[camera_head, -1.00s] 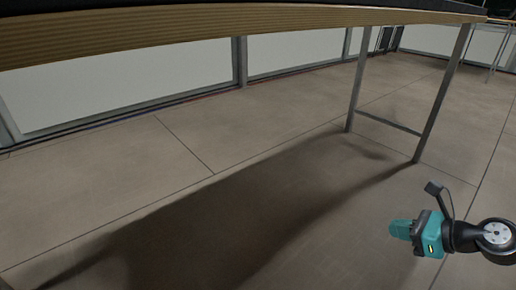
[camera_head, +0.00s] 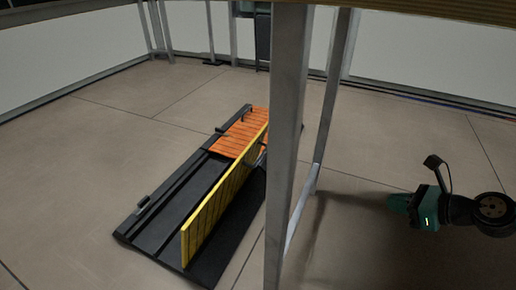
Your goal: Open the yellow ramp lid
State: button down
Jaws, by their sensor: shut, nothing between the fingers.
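The yellow ramp lid (camera_head: 215,207) is a long narrow panel on a black base (camera_head: 180,215) that lies on the floor, left of centre. The lid stands on edge, steeply raised from the base. An orange slatted panel (camera_head: 240,135) lies at the base's far end. The lid's far end and the base's right side are partly hidden by a grey table leg. My gripper (camera_head: 398,203), teal and dark, is at the right, in the air. It is shut and empty, well apart from the lid, with the table leg between them.
A thick grey table leg (camera_head: 287,150) stands upright in front, with a second leg (camera_head: 338,75) behind it and a low bar joining them. The wooden tabletop edge (camera_head: 430,10) crosses the upper right. Floor to the left is clear.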

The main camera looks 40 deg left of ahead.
aim_at(197, 229)
jog(key=u, duration=0.75)
jog(key=i, duration=0.35)
